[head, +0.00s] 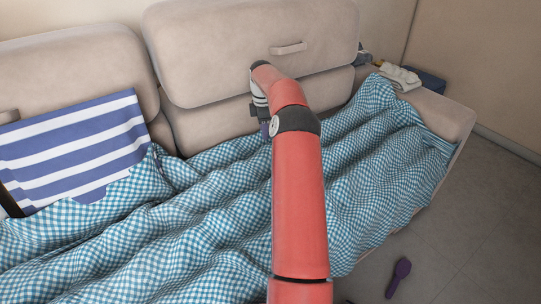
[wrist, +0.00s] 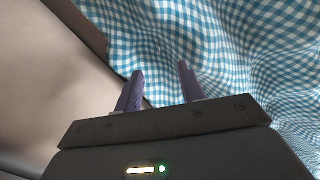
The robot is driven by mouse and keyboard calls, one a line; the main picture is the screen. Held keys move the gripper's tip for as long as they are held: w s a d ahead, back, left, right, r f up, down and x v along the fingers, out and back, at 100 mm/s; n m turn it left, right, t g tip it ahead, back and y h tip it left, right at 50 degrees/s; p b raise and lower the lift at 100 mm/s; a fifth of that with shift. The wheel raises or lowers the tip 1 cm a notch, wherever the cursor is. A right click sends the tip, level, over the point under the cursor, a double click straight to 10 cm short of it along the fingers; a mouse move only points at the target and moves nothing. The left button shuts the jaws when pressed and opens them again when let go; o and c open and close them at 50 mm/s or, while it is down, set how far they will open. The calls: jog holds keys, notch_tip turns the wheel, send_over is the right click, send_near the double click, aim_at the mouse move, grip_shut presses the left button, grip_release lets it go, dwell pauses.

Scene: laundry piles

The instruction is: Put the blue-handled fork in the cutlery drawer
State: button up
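I see no blue-handled fork and no cutlery drawer in either view. My gripper (wrist: 161,70) has two purple fingers standing apart, with only checked cloth behind the gap and nothing held between them. In the head view my red arm reaches over the sofa, and the gripper, mostly hidden behind the arm, is near the back cushion. The blue-and-white checked blanket (head: 215,205) lies rumpled over the seat. It fills the upper right of the wrist view (wrist: 230,35); I cannot tell whether the fingers touch it.
The beige sofa back cushion (head: 215,55) rises close behind the gripper. A blue-and-white striped cloth (head: 75,150) leans at the left. A pale bundle (head: 400,75) and a dark blue item (head: 428,80) lie far right. A purple paddle-shaped object (head: 399,275) lies on the grey floor.

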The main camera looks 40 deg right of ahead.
aim_at(269, 155)
jog(key=d+f, duration=0.1)
jog(key=f, duration=0.1)
jog(key=s+d+f, duration=0.1)
jog(key=d, duration=0.1)
jog(key=shift+d+f, duration=0.15)
jog(key=shift+f, duration=0.2)
jog(key=f, duration=0.7)
jog(key=shift+w+a+f, duration=0.1)
jog(key=shift+a, duration=0.25)
grip_shut()
